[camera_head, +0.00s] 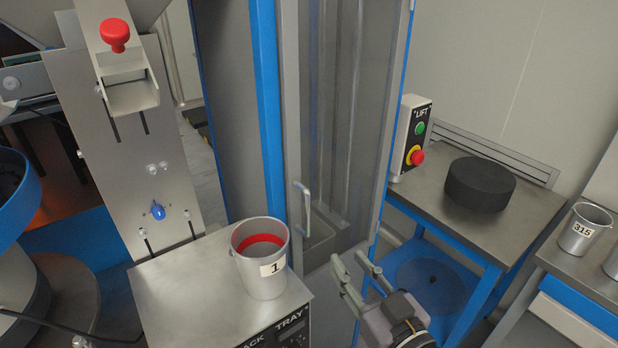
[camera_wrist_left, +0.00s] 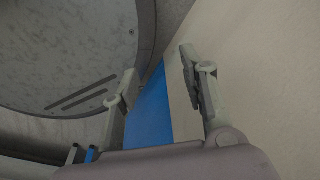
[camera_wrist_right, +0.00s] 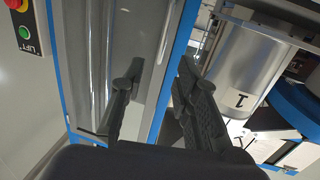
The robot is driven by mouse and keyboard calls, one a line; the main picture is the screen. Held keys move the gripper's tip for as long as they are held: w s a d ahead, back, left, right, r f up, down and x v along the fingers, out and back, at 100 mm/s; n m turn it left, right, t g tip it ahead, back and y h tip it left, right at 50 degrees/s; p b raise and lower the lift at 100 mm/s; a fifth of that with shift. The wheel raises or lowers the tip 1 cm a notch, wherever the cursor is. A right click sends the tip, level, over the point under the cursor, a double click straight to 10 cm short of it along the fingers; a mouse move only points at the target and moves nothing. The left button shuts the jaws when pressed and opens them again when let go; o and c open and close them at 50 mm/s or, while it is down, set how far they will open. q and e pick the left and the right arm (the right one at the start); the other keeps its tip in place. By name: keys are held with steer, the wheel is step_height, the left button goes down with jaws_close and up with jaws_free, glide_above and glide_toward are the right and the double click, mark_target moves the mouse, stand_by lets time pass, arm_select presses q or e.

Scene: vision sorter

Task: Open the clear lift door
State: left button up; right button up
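The clear lift door (camera_head: 335,110) is a tall transparent panel in a grey frame with blue edges, and it looks closed in the head view. Its light metal handle (camera_head: 305,208) stands upright near the door's left edge. My right gripper (camera_head: 352,272) is open and empty, below and to the right of the handle, apart from it. In the right wrist view the open fingers (camera_wrist_right: 155,85) are in front of the door (camera_wrist_right: 125,40). My left gripper (camera_wrist_left: 155,80) shows only in its wrist view, open and empty, near a round grey metal surface.
A metal bucket marked 1 (camera_head: 262,262) stands on the tray table (camera_head: 190,290) left of the door. Right of it are the lift button box (camera_head: 410,138), a black cylinder (camera_head: 480,184) on a bench (camera_head: 530,215), and a bucket marked 315 (camera_head: 583,230).

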steer(key=r, duration=0.1)
steer(key=p, duration=0.2)
glide_toward(309, 209)
steer(key=w, duration=0.1)
steer(key=x, duration=0.5)
steer(key=shift+w+a+r+p, duration=0.15)
steer(key=shift+w+a+p, duration=0.1)
steer(key=shift+p, duration=0.1)
steer(key=x, duration=0.3)
steer(key=shift+w+a, duration=0.25)
steer(key=shift+w, duration=0.2)
arm_select(q)
steer(key=shift+g, duration=0.3)
steer(key=shift+s+a+r, duration=0.15)
steer(key=shift+s+r, duration=0.65)
steer(key=shift+s, duration=0.1)
steer(key=shift+s+a+r, duration=0.1)
steer(key=shift+s+r, duration=0.65)
steer(key=shift+s, duration=0.15)
arm_select(e)
jaws_close()
